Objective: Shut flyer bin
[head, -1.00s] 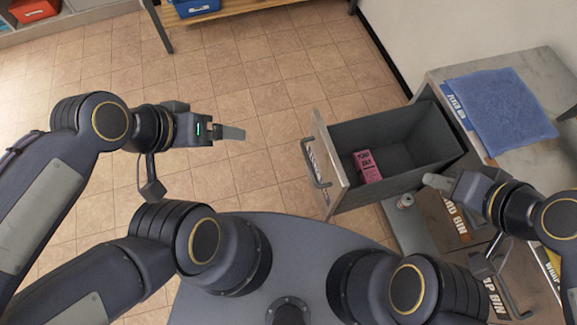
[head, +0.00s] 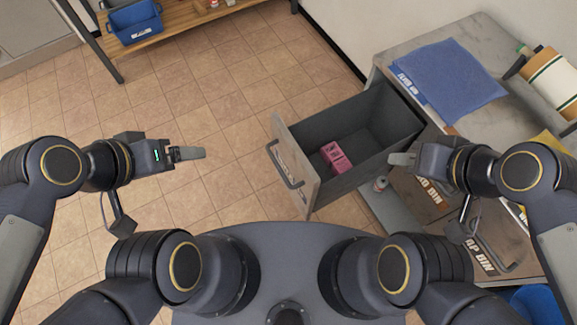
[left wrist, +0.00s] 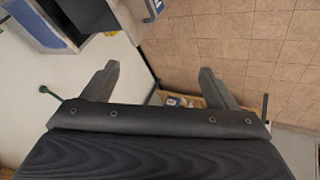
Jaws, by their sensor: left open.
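The flyer bin (head: 390,150) is a grey drawer pulled well out of the cabinet, open at the top. A pink box (head: 335,156) lies inside it. Its front panel (head: 297,170) faces left and carries a bar handle (head: 284,166). My left gripper (head: 195,153) is open and empty, left of the handle and apart from it. In the left wrist view its two fingers (left wrist: 158,82) are spread, with part of the drawer and handle at the top. My right gripper (head: 398,159) is beside the drawer's near side; whether it touches or is open is unclear.
A blue cloth (head: 450,75) lies on the cabinet top (head: 480,35). A wooden bench (head: 175,30) with a blue crate (head: 135,22) is at the back. Tiled floor left of the drawer is clear.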

